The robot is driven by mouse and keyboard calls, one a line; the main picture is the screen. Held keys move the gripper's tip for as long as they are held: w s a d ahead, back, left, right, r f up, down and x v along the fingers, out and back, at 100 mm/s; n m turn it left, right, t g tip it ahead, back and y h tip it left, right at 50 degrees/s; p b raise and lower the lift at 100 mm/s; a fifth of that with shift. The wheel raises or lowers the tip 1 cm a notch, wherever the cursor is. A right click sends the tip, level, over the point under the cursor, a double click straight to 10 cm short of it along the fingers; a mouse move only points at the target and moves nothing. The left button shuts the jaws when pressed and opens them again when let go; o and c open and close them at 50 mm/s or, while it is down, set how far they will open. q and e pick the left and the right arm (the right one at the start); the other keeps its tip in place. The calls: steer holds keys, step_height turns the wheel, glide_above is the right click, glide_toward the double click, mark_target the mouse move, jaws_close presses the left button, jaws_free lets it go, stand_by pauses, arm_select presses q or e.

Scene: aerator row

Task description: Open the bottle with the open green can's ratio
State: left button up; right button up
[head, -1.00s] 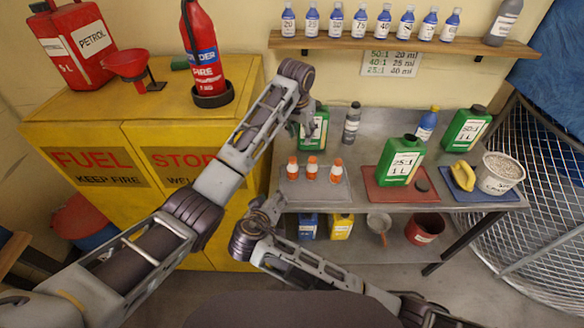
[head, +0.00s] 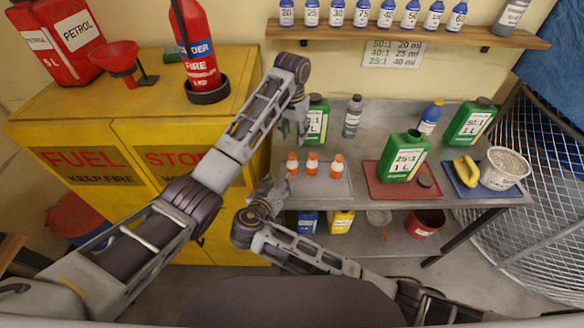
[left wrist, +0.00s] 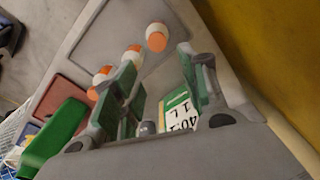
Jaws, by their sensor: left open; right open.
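A green can marked 25:1 (head: 405,157) stands on a red mat (head: 378,194). Its top looks uncapped, and a dark round cap (head: 425,181) lies beside it. Three small white bottles with orange caps (head: 311,164) stand on a grey tray (head: 325,188); any labels are unreadable. They show in the left wrist view (left wrist: 132,55). A green can marked 40:1 (head: 318,115) is partly hidden behind my left gripper (head: 297,122). The left gripper is open and empty above the bench's left end, its fingers (left wrist: 165,85) apart. My right gripper (head: 268,192) is open near the bench's front left corner.
A yellow object (head: 466,171) and white tub (head: 503,169) are right. Several numbered bottles line the shelf (head: 400,34); a ratio chart (head: 392,54) hangs below.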

mark_target(290, 168)
arm_select(q)
steer(key=shift+s+a, duration=0.2)
steer(key=shift+s, duration=0.25)
steer(key=shift+s+a+g, duration=0.1)
steer(key=shift+g, duration=0.2)
arm_select(e)
steer(key=shift+d+r+m, duration=0.1)
steer(key=shift+m, duration=0.8)
steer(key=shift+d+r+m, duration=0.1)
steer(key=shift+m, duration=0.8)
steer(key=shift+w+f, duration=0.1)
steer(key=shift+w, duration=0.05)
steer(key=shift+d+x, duration=0.2)
steer(key=shift+x, duration=6.5)
steer(key=shift+c, duration=0.2)
